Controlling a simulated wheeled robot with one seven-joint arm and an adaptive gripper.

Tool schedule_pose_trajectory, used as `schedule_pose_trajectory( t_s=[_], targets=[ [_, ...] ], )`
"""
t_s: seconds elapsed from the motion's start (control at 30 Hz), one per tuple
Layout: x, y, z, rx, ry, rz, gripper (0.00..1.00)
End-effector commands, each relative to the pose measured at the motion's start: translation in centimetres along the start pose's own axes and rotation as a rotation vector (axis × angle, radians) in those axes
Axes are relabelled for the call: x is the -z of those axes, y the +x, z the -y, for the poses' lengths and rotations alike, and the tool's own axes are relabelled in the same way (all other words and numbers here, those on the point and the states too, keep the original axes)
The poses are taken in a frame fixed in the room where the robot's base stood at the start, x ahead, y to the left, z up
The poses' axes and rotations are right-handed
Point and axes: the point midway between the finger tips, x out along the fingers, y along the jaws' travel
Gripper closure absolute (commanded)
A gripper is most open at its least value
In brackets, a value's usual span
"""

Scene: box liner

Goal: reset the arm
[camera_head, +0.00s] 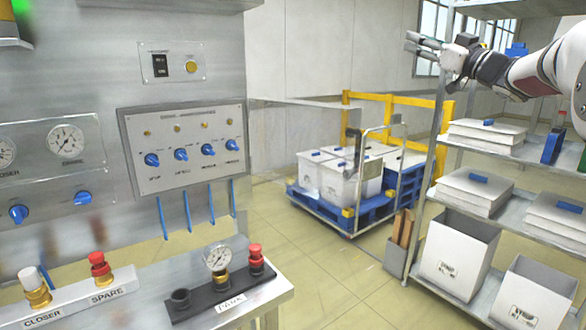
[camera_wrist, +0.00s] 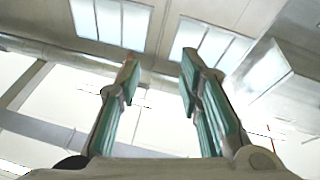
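My gripper (camera_head: 422,45) is at the upper right of the head view, on my white arm, which reaches in from the right edge. It is raised in front of the upper part of the metal shelf rack and points left. In the wrist view my gripper (camera_wrist: 157,75) shows two fingers with green pads, standing apart with nothing between them. Windows and wall panels show behind the fingers.
A shelf rack (camera_head: 440,115) with lidded white boxes stands at the right. A blue cart (camera_head: 340,212) with white boxes stands mid-room near a yellow rail (camera_head: 400,99). A control panel (camera_head: 185,150) with blue knobs is at the left.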

Motion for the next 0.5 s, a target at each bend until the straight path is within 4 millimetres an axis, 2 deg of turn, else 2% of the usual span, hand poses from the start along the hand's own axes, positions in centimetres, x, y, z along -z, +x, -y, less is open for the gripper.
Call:
schedule_pose_trajectory(
  t_s=[0.03, 0.1, 0.17, 0.27, 0.37, 0.5],
  targets=[
    [2.0, 0.1, 0.5, -0.076, -0.010, 0.014, 0.67],
    [3.5, -0.4, 0.6, -0.188, -0.017, 0.050, 0.67],
    [4.4, -1.3, 1.0, -0.279, -0.018, 0.092, 0.67],
    [5.1, -3.7, 2.0, -0.415, -0.008, 0.184, 0.67],
    [5.1, -7.1, 3.9, -0.531, 0.014, 0.301, 0.67],
    [3.6, -13.3, 7.9, -0.645, 0.063, 0.506, 0.67]
  ],
)
